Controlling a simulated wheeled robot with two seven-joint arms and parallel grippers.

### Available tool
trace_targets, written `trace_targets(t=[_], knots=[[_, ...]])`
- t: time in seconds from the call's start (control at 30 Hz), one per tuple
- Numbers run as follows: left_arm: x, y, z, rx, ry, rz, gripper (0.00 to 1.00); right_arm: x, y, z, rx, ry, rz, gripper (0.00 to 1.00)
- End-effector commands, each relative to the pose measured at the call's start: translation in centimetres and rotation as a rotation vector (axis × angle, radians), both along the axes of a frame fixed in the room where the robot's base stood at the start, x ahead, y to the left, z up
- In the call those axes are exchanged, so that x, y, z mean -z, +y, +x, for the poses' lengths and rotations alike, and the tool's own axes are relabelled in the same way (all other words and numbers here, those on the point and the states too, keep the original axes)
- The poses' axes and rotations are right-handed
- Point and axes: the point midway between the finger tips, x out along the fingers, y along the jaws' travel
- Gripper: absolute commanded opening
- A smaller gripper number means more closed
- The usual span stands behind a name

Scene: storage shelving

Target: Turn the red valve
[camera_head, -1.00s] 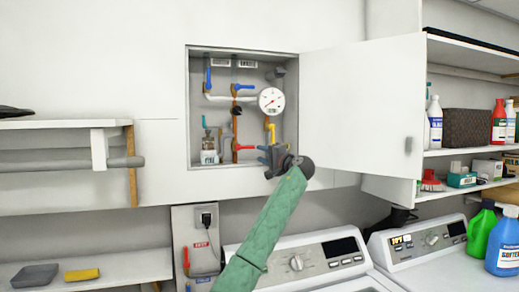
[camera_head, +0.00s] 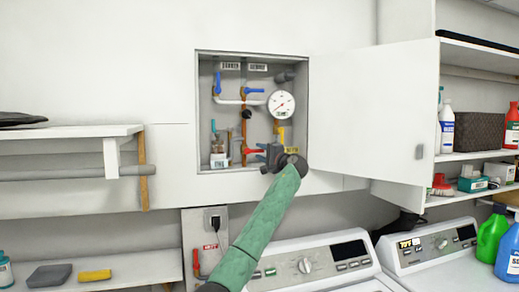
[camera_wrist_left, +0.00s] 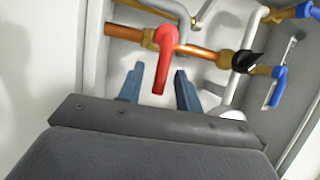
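The red valve (camera_head: 253,151) is a lever handle on a vertical copper pipe low in the open wall cabinet; it sticks out sideways to the right. In the left wrist view the red handle (camera_wrist_left: 165,62) points toward me, crosswise to the copper pipe. My left gripper (camera_head: 264,150) is at the cabinet's lower edge, just right of the handle. Its two blue-grey fingers (camera_wrist_left: 158,86) are apart, with the handle's end between their tips and a gap visible on each side. The dark wrist hides part of the cabinet floor. My right gripper is in neither view.
The cabinet (camera_head: 202,110) also holds blue-handled valves (camera_head: 254,90), a white gauge (camera_head: 281,104) and a yellow handle (camera_head: 281,134). Its white door (camera_head: 365,110) stands open to the right. Washing machines (camera_head: 305,255) stand below; shelves flank both sides.

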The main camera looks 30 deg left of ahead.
Motion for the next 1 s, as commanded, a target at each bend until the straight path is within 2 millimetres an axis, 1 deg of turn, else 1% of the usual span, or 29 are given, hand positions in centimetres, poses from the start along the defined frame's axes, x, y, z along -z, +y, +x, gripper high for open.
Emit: trace_targets(t=[0.03,0.2,0.5,0.53,0.6,0.7,1.0], knots=[[-0.27,0.37,0.1,-0.001,0.0,0.0,0.35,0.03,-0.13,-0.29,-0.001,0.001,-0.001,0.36],[-0.25,1.01,0.33,0.0,0.0,0.0,0.35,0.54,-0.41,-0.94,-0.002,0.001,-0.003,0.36],[-0.2,1.15,0.36,0.001,-0.001,0.0,0.35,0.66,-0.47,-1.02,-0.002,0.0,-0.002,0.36],[-0.2,1.15,0.36,0.001,-0.001,0.0,0.31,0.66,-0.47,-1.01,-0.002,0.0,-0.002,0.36],[-0.21,1.14,0.36,0.0,-0.001,0.0,0.17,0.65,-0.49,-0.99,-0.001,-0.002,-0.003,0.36],[-0.2,1.14,0.36,0.0,-0.001,-0.001,0.0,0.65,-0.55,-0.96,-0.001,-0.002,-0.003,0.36],[-0.12,1.13,0.37,0.0,-0.005,-0.005,0.0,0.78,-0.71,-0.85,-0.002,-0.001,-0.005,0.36]])
